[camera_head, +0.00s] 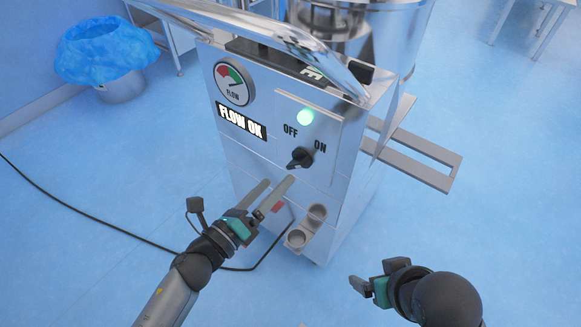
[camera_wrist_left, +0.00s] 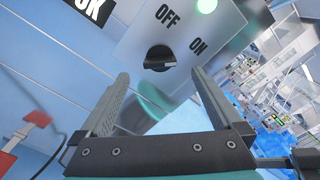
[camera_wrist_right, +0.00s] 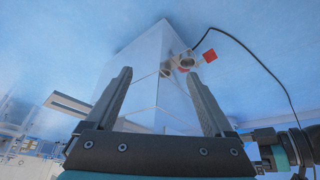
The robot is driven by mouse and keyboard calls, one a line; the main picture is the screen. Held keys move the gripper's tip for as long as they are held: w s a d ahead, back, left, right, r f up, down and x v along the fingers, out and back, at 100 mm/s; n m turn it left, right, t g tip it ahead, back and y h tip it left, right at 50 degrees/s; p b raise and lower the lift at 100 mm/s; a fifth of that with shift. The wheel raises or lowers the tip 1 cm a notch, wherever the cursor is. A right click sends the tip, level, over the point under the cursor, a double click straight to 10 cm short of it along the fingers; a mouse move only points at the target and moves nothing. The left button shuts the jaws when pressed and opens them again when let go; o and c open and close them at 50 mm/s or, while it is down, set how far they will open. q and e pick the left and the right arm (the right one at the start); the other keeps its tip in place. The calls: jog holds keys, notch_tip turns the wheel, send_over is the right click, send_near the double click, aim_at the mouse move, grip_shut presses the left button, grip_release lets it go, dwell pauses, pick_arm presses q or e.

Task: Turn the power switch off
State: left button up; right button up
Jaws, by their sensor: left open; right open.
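The black rotary power switch (camera_head: 300,158) is on the front panel of the steel machine (camera_head: 345,150), below the OFF and ON labels. Its white mark faces right, toward the ON side. A green lamp (camera_head: 305,117) above it is lit. My left gripper (camera_head: 279,184) is open and empty, just below and left of the switch, apart from it. In the left wrist view the switch (camera_wrist_left: 158,58) shows ahead, above and between the open fingers. My right gripper (camera_head: 362,286) is open and empty, low and right of the machine's front, with the machine (camera_wrist_right: 155,80) ahead in its wrist view.
A FLOW gauge (camera_head: 231,83) and a FLOW OK display (camera_head: 241,122) are left of the switch. A cup-like outlet (camera_head: 305,228) sticks out below. A rail bracket (camera_head: 425,158) juts right. A blue-lined bin (camera_head: 105,55) stands far left. A black cable (camera_head: 90,222) crosses the floor.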

aim_at(292, 165)
pick_arm(q)
jog(key=b+x, duration=0.1)
jog(key=x, duration=0.5)
jog(key=shift+w+d, duration=0.2)
jog(key=shift+w, duration=0.15)
pick_arm(e)
jog(key=shift+w+a+f+t+y, duration=0.25)
jog(key=shift+w+a+t, duration=0.25)
jog(key=shift+w+a, duration=0.15)
jog(key=shift+w+a+f+t+y, duration=0.1)
jog(key=shift+w+a+t+y, duration=0.15)
jog(key=shift+w+a+t, duration=0.3)
pick_arm(q)
jog(key=c, duration=1.4)
